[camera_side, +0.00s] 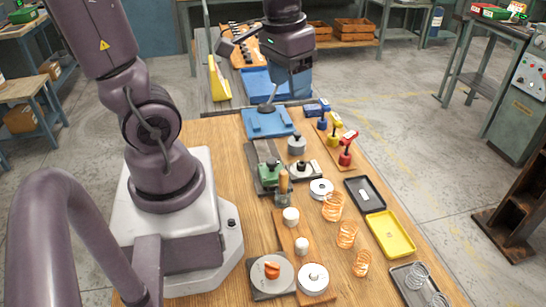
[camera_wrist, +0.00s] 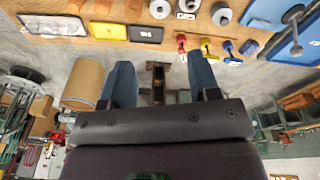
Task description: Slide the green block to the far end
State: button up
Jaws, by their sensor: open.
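The green block (camera_side: 270,173) sits in a dark rail (camera_side: 262,155) on the wooden table in the side view, toward the rail's near part. It has a dark knob or fitting on top. My gripper (camera_wrist: 161,82) is open and empty in the wrist view, its two blue-grey fingers well apart. My wrist is high at the top middle of the side view, away from the block. My fingertips are not clear there. The green block does not show in the wrist view.
Close to the rail stand a wooden-handled tool (camera_side: 283,188) and a grey knobbed part (camera_side: 297,144). Blue, yellow and red clamps (camera_side: 345,155), a black tray (camera_side: 364,194), a yellow tray (camera_side: 389,234) and orange springs (camera_side: 346,234) lie to the right. A blue lever fixture (camera_side: 268,122) stands behind.

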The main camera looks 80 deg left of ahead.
aim_at(272, 160)
jog(key=w+a+f+n+g+h, duration=0.25)
jog(key=a+f+n+g, duration=0.25)
jog(key=a+f, duration=0.6)
jog(key=shift+h, duration=0.45)
jog(key=x, duration=1.3)
jog(key=shift+w, duration=0.15)
jog(key=shift+c, duration=0.5)
